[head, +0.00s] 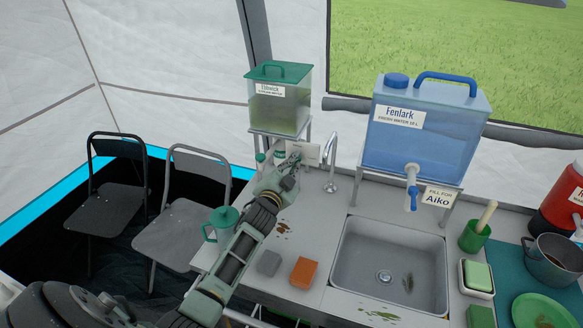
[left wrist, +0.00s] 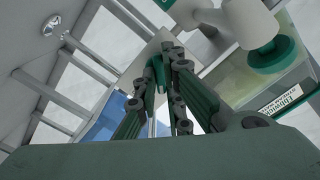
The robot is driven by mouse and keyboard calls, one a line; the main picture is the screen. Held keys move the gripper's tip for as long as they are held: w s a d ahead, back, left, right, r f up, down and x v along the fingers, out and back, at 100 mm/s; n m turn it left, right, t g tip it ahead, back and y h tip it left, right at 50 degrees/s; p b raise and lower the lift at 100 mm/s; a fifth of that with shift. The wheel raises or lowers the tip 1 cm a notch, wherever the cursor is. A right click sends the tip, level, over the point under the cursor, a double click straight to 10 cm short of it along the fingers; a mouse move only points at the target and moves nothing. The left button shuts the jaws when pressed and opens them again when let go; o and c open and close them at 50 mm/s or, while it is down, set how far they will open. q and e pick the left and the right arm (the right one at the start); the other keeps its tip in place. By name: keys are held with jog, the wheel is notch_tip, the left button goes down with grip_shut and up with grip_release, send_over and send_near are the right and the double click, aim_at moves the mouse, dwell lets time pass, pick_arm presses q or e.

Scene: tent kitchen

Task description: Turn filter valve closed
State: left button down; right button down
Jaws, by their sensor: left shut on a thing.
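The filter tank (head: 279,105), see-through with greenish water and a green lid, stands on a stand at the back of the counter. My left gripper (head: 292,165) reaches in below it, in front of a small pale plate (head: 305,153). In the left wrist view the fingers (left wrist: 164,68) are shut on a small green piece, the filter valve's handle (left wrist: 158,74). The fingers hide much of the valve, so how far it is turned is unclear. A white fitting with a green ring (left wrist: 266,55) shows beside the fingers. My right gripper is not in view.
A tap (head: 331,165) stands right of my gripper, behind the sink (head: 345,262). The blue water container (head: 425,130) stands further right.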

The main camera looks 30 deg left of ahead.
pick_arm(q)
jog(key=shift+m+b, duration=0.95)
jog(key=shift+m, duration=3.85)
jog(key=shift+f, duration=0.1)
jog(key=c, duration=1.9)
grip_release()
jog(key=shift+o, duration=0.2)
jog(key=v, duration=1.2)
jog(key=shift+d, duration=0.1)
